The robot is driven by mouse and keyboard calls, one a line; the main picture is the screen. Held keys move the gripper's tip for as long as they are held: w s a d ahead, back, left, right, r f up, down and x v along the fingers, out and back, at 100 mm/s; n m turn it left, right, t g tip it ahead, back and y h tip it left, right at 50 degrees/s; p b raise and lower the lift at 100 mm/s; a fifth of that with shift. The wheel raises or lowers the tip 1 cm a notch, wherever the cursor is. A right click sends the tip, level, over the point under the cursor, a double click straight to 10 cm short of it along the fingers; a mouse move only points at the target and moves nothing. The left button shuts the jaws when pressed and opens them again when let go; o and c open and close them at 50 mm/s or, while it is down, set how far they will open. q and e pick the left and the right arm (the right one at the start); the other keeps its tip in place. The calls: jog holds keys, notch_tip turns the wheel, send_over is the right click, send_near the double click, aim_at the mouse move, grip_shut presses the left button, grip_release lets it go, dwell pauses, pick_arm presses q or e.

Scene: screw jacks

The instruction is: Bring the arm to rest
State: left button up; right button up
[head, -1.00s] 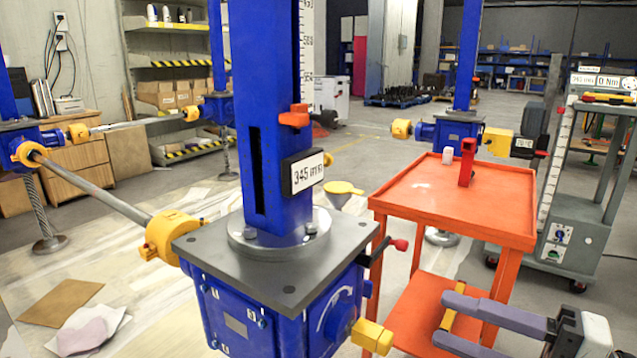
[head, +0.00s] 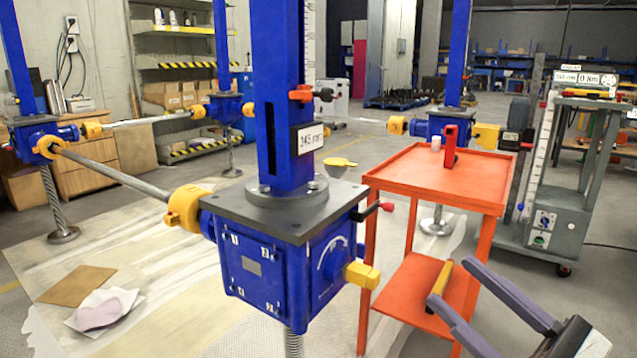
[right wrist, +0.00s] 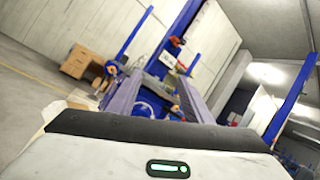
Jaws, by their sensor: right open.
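My right gripper (head: 448,283) is at the lower right of the head view, with its two purple-grey fingers apart and pointing up and left. It is in front of the orange cart and right of the near blue screw jack (head: 262,275). In the right wrist view the fingers (right wrist: 158,92) are spread, with nothing held between them, and a blue jack shows beyond. My left gripper is not in view.
A yellow bar (head: 440,279) shows behind the right fingers. A grey trolley (head: 545,215) stands at right. Shafts (head: 115,173) link the jacks.

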notch_tip(320, 180, down, 17)
jog(key=d+m+t+h+b, duration=0.2)
jog(key=m+h+b, duration=0.65)
jog(key=m, duration=2.55)
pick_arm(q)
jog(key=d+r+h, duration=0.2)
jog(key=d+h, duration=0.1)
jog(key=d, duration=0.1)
pick_arm(e)
jog(key=s+a+f+m+g, duration=1)
jog(key=s+a+f+m, duration=0.35)
jog(key=f, duration=0.25)
pick_arm(q)
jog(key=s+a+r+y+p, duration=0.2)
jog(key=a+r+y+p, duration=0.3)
jog(key=p, duration=2.6)
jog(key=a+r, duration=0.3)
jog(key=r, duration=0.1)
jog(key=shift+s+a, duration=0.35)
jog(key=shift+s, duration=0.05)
pick_arm(e)
jog(key=s+d+r+h, duration=0.1)
jog(key=d+r+h, duration=0.3)
jog(key=d+r, duration=0.5)
jog(key=shift+s+r, duration=0.4)
jog(key=shift+r, duration=0.05)
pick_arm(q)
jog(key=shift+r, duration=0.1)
pick_arm(e)
jog(key=shift+m+h, duration=0.25)
